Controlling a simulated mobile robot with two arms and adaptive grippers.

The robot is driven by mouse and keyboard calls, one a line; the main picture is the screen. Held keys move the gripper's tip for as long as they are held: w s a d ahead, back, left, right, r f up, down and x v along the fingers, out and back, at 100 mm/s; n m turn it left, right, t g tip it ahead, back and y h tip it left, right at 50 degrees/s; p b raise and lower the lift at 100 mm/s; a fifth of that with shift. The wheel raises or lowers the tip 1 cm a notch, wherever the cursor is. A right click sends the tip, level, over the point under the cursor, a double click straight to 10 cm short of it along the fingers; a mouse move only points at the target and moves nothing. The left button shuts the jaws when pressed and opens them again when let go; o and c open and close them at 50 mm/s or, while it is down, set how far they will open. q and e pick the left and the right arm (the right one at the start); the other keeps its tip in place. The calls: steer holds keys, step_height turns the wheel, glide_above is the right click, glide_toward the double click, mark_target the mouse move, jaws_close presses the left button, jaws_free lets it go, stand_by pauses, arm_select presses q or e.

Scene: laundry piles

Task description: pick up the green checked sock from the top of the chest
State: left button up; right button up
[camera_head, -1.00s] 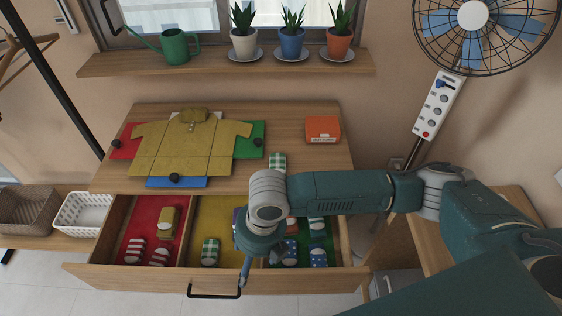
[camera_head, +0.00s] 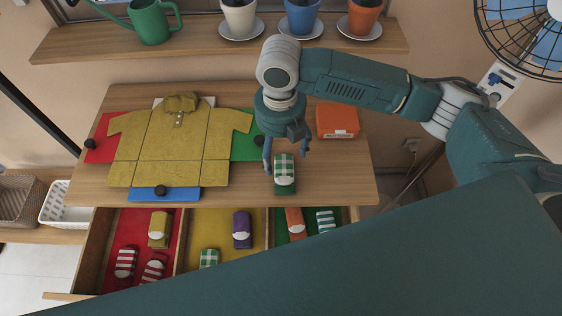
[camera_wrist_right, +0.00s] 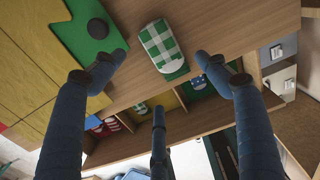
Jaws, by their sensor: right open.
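The green checked sock (camera_head: 284,174), folded and green and white, lies on the wooden chest top (camera_head: 330,183), right of the yellow shirt. It also shows in the right wrist view (camera_wrist_right: 163,47), upper middle, beyond the fingers. My right gripper (camera_head: 286,160) is open above the chest top at the sock's far end. In the right wrist view its fingers (camera_wrist_right: 160,85) are spread wide with nothing between them, and whether any touches the sock cannot be told. My left gripper is not in view.
A yellow shirt (camera_head: 180,145) lies over a coloured folding board (camera_head: 102,150). An orange box (camera_head: 337,121) sits right of the sock. The open drawer (camera_head: 185,262) below holds several socks in coloured compartments. Potted plants and a green watering can (camera_head: 150,20) stand on the shelf behind.

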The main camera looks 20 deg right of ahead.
mark_target(280, 171)
steer(key=f, duration=0.3)
steer(key=shift+s+f, duration=0.3)
steer(key=shift+s, duration=0.05)
steer(key=shift+w+f, duration=0.1)
steer(key=shift+f, duration=0.15)
step_height(280, 171, down, 4)
steer(key=shift+w+a+f+p, duration=0.1)
steer(key=shift+f+p, duration=0.1)
steer(key=shift+p, duration=0.55)
steer(key=shift+f, duration=0.4)
steer(key=shift+c, duration=0.3)
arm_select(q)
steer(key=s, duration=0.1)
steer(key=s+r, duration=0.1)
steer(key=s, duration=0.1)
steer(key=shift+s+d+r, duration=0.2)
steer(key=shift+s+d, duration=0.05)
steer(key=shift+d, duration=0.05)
arm_select(e)
steer(key=c, duration=0.6)
